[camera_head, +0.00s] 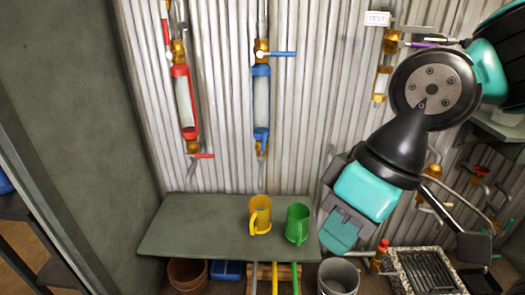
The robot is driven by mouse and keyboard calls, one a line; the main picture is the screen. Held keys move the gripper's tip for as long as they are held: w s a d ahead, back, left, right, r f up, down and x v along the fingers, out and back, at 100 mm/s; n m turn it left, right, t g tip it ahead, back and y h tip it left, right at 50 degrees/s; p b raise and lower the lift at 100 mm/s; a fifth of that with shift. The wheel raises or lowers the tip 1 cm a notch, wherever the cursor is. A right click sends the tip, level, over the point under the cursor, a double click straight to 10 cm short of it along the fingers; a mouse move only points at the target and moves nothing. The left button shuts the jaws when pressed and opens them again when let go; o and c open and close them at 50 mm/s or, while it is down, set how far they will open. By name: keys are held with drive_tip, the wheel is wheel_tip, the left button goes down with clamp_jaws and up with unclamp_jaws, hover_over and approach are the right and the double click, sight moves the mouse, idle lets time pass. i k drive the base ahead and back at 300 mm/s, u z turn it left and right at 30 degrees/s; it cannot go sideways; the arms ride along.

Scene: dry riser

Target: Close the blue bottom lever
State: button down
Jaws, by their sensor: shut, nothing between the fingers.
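The blue riser (261,100) stands upright on the corrugated wall, a clear tube in a blue frame. Its top blue lever (282,54) points right, across the pipe. Its bottom brass valve (260,147) is small in view; I cannot clearly make out the bottom lever there or its angle. My gripper (340,232) is shut and empty, pointing down to the right of the green mug, lower than the bottom valve and well to its right. It touches nothing that I can see.
A grey-green shelf (185,230) below the risers bears a yellow mug (260,214) and a green mug (298,223). A red riser (184,100) is to the left. Bucket (339,277) and grill (428,270) stand lower right. The wall between blue riser and my arm is clear.

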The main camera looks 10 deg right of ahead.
sight(262, 147)
drive_tip(key=u, duration=0.4)
drive_tip(key=i, duration=1.15)
drive_tip(key=z, duration=0.5)
